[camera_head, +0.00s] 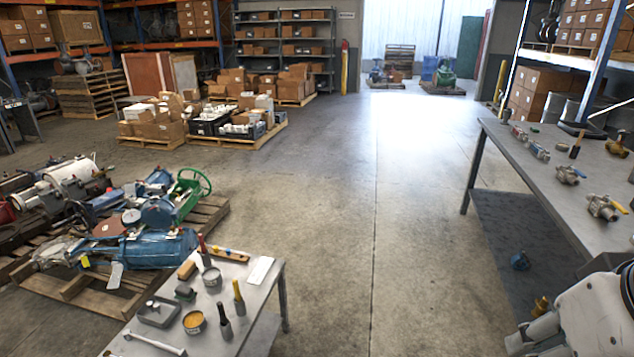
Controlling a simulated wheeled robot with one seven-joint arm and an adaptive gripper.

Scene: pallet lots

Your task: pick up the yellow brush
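A small grey table (262,300) stands at the lower left of the head view with several small tools on it. A slim item with a yellow upper part and a dark lower part (238,297), which looks like the yellow brush, is near the table's right side. A long yellow-tan item with dark ends (230,255) lies along the back edge; I cannot tell if it is also a brush. My gripper does not clearly show; only a pale part of what looks like my arm is at the lower right.
Beside the slim item are a dark-handled tool (224,322), an open tin of yellow stuff (194,322) and a grey tray (158,312). A pallet (75,288) with blue machinery stands left. A long workbench (545,172) with valves stands right. The middle floor is clear.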

